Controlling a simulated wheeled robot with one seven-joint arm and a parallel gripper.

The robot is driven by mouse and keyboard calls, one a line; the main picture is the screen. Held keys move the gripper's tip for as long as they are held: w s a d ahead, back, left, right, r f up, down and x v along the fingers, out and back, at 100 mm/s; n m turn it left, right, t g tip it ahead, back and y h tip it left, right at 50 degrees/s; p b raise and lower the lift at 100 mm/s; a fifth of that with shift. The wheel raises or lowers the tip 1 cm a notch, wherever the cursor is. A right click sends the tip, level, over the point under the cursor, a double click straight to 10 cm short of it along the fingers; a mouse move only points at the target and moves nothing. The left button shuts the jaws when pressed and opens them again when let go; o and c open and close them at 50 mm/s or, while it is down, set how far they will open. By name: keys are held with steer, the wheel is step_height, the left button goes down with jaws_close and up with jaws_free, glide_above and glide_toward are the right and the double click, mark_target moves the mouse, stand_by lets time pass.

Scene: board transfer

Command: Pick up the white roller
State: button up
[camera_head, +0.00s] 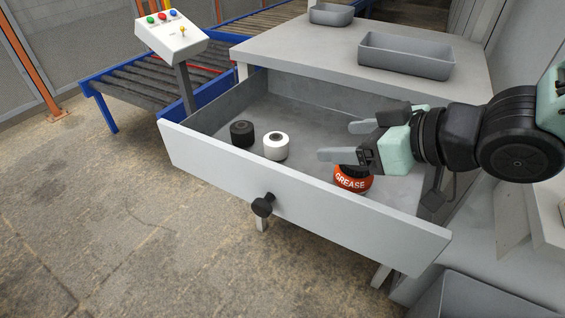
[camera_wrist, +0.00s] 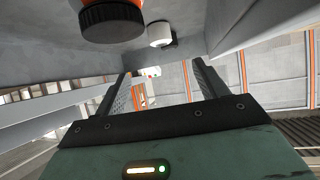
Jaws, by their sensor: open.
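The white roller (camera_head: 276,146) stands in the open drawer (camera_head: 300,192), left of the drawer's middle, with a dark hole in its top. It also shows in the wrist view (camera_wrist: 160,34), near the top middle. My gripper (camera_head: 342,141) is open and empty, with its two fingers pointing left. It is to the right of the white roller and apart from it. In the wrist view both fingers (camera_wrist: 163,88) show with nothing between them.
A black roller (camera_head: 242,133) stands just left of the white one. An orange grease can (camera_head: 353,179) stands under my gripper, partly hidden; it also shows in the wrist view (camera_wrist: 112,20). Drawer walls surround these things. Grey trays (camera_head: 405,55) lie on the tabletop behind.

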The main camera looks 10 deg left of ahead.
steer(key=p, duration=0.5)
glide_toward(279, 139)
steer(key=x, duration=0.4)
steer(key=shift+a+f, duration=0.15)
steer(key=shift+f, duration=0.35)
steer(key=shift+r+x, duration=0.15)
steer(key=shift+x, duration=1.45)
steer(key=shift+r+x, duration=0.15)
steer(key=shift+x, duration=1.4)
steer(key=shift+w+a, duration=0.1)
steer(key=shift+w, duration=0.05)
steer(key=c, duration=1.1)
